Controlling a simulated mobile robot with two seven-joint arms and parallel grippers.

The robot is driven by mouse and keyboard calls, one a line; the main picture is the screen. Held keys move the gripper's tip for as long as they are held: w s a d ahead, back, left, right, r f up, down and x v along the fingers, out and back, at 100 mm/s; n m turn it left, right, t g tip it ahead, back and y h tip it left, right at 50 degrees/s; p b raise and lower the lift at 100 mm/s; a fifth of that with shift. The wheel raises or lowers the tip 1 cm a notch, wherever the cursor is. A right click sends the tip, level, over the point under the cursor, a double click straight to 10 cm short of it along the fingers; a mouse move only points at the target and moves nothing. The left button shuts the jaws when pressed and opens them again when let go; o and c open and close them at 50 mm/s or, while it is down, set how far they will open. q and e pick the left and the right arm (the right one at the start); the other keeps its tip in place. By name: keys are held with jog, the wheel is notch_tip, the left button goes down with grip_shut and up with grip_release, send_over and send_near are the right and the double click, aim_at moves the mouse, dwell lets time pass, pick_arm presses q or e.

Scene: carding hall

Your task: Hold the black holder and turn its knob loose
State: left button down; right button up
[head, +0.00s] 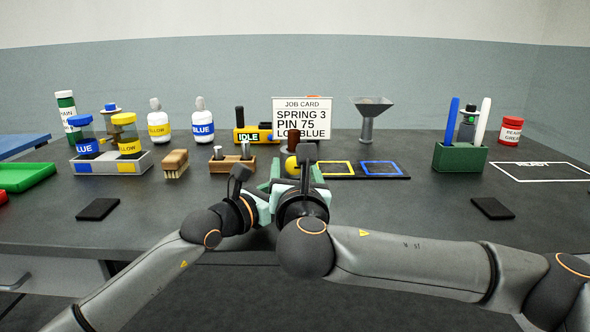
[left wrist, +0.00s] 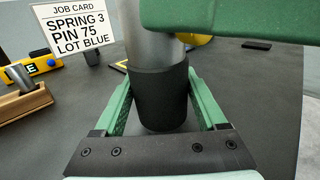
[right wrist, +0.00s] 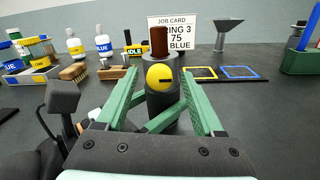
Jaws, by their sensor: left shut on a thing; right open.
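The black holder (left wrist: 160,98) stands upright between my left gripper's fingers (left wrist: 163,90), which are shut on its black lower body. It has a grey upper part and a brown top (right wrist: 160,41). Its round yellow knob (right wrist: 158,77), with a dark slot, faces my right gripper (right wrist: 160,86). My right gripper is open, with one green finger on each side of the knob; I cannot tell if either touches it. In the head view the knob (head: 292,166) shows partly, and my grippers hide the holder's lower body.
Behind stand a job card (head: 302,118), a yellow IDLE box (head: 252,135) and a funnel (head: 369,118). A wooden block with metal pins (head: 232,160) is left; yellow and blue framed pads (head: 381,169) are right. A green pen stand (head: 460,158) is farther right.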

jog(key=shift+c, duration=0.3)
grip_shut()
dwell(0.3)
